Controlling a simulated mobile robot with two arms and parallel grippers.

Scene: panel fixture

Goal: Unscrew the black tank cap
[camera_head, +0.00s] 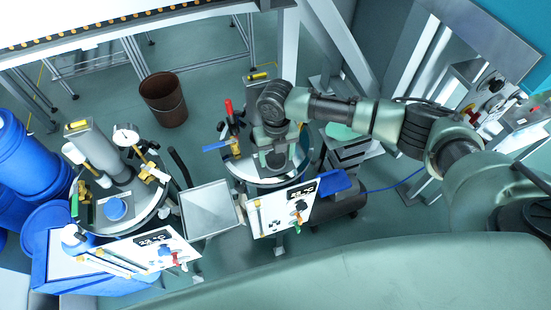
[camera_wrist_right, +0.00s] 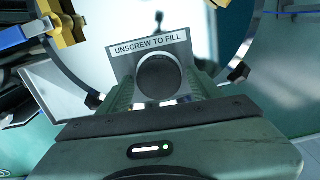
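The black tank cap (camera_wrist_right: 160,78) is round and shows in the right wrist view, in front of a white label (camera_wrist_right: 150,45) reading "UNSCREW TO FILL". My right gripper (camera_wrist_right: 160,92) has its green ribbed fingers on either side of the cap's lower part; I cannot tell whether they touch it. In the head view my right gripper (camera_head: 277,160) points down over the top of the middle tank (camera_head: 240,170) and hides the cap there. My left gripper is not in view.
A second tank (camera_head: 90,215) with a blue cap (camera_head: 115,208) stands at the left. A grey tray (camera_head: 209,208) lies between the tanks. Valves with a red handle (camera_head: 229,108) and a blue handle (camera_head: 216,145) stand close left of my gripper. A brown bin (camera_head: 163,100) stands behind.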

